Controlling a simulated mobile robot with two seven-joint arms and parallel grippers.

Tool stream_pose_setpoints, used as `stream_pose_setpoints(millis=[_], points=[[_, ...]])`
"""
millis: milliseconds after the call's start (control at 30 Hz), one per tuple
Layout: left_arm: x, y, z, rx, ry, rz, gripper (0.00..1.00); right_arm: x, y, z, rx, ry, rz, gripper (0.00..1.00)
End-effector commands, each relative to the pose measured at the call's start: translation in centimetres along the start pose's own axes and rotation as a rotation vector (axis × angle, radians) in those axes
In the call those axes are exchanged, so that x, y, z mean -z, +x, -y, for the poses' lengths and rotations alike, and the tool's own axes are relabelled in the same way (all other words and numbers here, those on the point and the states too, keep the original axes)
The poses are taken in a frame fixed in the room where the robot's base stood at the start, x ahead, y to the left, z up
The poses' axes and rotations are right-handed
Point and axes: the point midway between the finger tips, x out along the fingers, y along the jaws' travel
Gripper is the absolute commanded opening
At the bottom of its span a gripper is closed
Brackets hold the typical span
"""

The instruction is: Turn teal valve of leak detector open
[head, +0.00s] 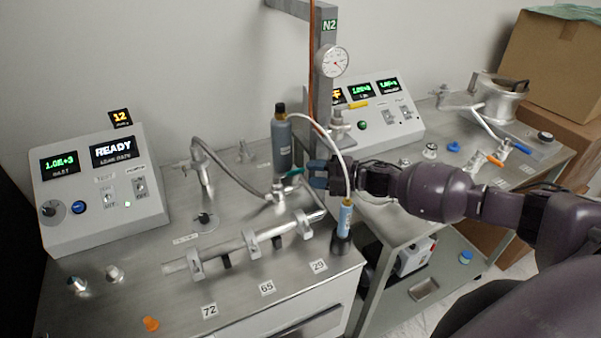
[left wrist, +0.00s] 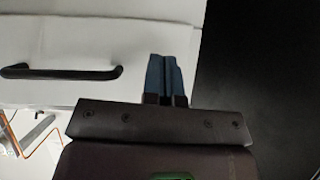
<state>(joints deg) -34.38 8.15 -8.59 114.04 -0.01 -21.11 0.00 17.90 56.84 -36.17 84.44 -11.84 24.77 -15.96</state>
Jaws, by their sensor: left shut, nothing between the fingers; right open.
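The teal valve handle (head: 293,172) sits on a metal fitting (head: 278,190) near the middle of the steel bench in the head view. My right gripper (head: 312,176) reaches in from the right and is open, with its blue fingertips close beside the teal handle. I cannot tell whether they touch it. The leak detector box (head: 100,185) with "READY" on its display stands at the left of the bench. My left gripper (left wrist: 168,76) shows in the left wrist view, shut and empty, in front of a pale drawer front.
A grey bottle (head: 282,142) and a post with a gauge (head: 331,61) stand behind the valve. A pale hose runs to a blue cylinder (head: 345,216) at the bench's right edge. A clamped metal tube (head: 240,243) lies in front. A black drawer handle (left wrist: 60,73) is left of my left gripper.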

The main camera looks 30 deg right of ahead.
Motion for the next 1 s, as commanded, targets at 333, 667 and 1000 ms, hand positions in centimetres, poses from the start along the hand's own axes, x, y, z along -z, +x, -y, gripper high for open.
stream_pose_setpoints(millis=[333, 667, 1000], points=[[-0.3, 0.1, 0.0, 0.0, 0.0, 0.002, 0.0, 0.0, -4.6, 0.1, 0.001, 0.0, 0.0, 0.41], [-0.3, 0.1, 0.0, 0.0, 0.0, 0.003, 0.0, 0.0, -5.1, 0.0, -0.001, -0.001, -0.001, 0.41], [-0.4, 0.1, 0.0, 0.0, 0.0, 0.003, 0.0, 0.0, -5.0, 0.0, 0.0, -0.001, -0.001, 0.41]])
